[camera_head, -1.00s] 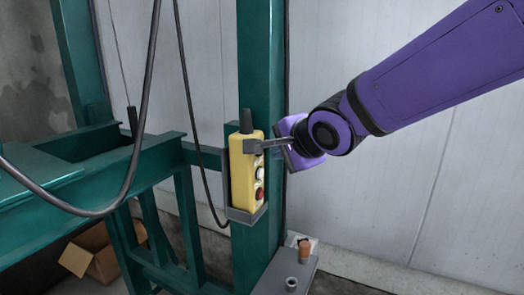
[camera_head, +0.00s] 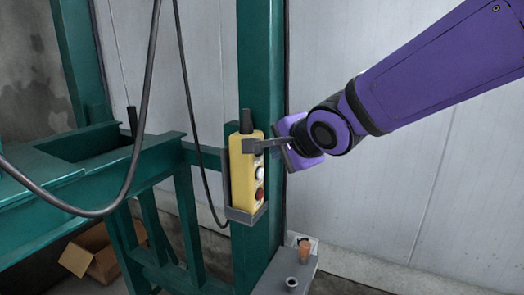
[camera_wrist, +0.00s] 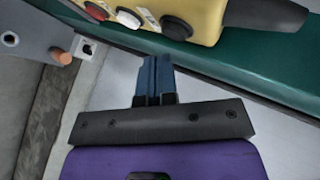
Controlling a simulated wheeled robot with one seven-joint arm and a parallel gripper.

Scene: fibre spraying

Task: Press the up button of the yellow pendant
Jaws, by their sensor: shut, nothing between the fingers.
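The yellow pendant (camera_head: 243,187) hangs upright in a grey holder (camera_head: 243,216) on a green post. Its white button (camera_head: 260,173) and the red button (camera_head: 260,194) below it show on its right-hand face. My gripper (camera_head: 250,147) is shut and empty, at the upper part of the pendant, covering the area above the white button. In the wrist view the pendant (camera_wrist: 198,12) lies across the top, with the red button (camera_wrist: 96,11), the white button (camera_wrist: 128,18) and a dark button (camera_wrist: 176,27). My shut fingertips (camera_wrist: 156,61) point towards the button side, between the white and dark buttons sideways. Contact cannot be told.
The green post (camera_head: 259,75) stands behind the pendant, and green beams (camera_head: 90,165) fill the left. Black cables (camera_head: 150,90) hang in front of them. A cardboard box (camera_head: 95,255) lies at lower left. The pale wall (camera_head: 400,200) on the right is clear of objects.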

